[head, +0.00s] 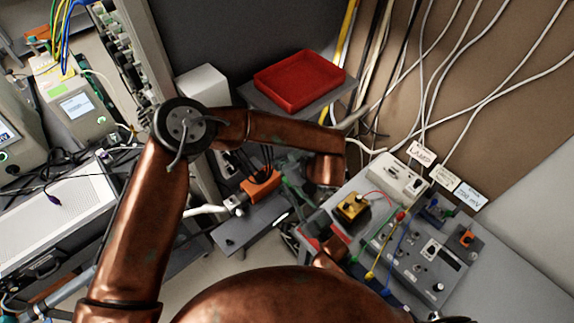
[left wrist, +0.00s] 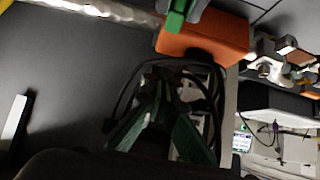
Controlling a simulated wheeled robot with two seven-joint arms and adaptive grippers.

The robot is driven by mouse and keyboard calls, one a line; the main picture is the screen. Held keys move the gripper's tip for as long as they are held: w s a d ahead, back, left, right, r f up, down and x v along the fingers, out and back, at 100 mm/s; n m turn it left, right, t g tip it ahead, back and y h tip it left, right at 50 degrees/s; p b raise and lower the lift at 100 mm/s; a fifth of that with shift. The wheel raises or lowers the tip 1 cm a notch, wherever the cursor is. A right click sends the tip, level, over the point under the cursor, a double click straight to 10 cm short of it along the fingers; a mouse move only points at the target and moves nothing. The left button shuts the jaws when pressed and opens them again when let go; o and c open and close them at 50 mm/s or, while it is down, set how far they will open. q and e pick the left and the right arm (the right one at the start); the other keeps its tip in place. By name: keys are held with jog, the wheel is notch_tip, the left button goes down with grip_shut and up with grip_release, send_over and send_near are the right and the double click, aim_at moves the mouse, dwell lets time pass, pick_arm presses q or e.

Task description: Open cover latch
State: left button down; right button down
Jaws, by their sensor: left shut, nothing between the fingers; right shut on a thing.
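My left gripper (head: 297,192), with dark green fingers, is on the copper arm that reaches over from the left. In the left wrist view its fingers (left wrist: 168,128) are low in the middle, shut and empty over black cables. An orange block (head: 262,186) is just left of this gripper. What looks like the same block (left wrist: 205,38) is beyond the fingers in the wrist view, with a bright green piece (left wrist: 176,20) on its edge. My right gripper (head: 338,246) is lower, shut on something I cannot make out. I cannot clearly identify the cover latch.
A red tray (head: 300,80) stands on a grey surface behind. A grey panel (head: 425,258) with knobs and coloured leads is at the right, beside a yellow box (head: 351,210). White cables run up the brown wall. A white slotted case (head: 60,228) lies at the left.

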aim_at(284, 178)
pick_arm(q)
jog(key=shift+x, duration=1)
jog(key=shift+s+d+f, duration=0.25)
jog(key=shift+s+d, duration=0.15)
jog(key=shift+s, duration=0.15)
jog(key=shift+s+d+f, duration=0.3)
jog(key=shift+s+d, duration=0.15)
jog(key=shift+s, duration=0.1)
jog(key=shift+s+d+f, duration=0.3)
jog(key=shift+s, duration=0.15)
pick_arm(e)
jog(key=shift+f, duration=0.1)
pick_arm(q)
jog(key=shift+s+d+f, duration=0.4)
jog(key=shift+s+d, duration=0.15)
jog(key=shift+s, duration=0.2)
pick_arm(e)
jog(key=c, duration=2.1)
grip_release()
pick_arm(q)
jog(key=shift+w, duration=0.15)
pick_arm(e)
jog(key=shift+o, duration=0.8)
pick_arm(q)
jog(key=shift+a, duration=0.1)
jog(key=shift+r, duration=0.1)
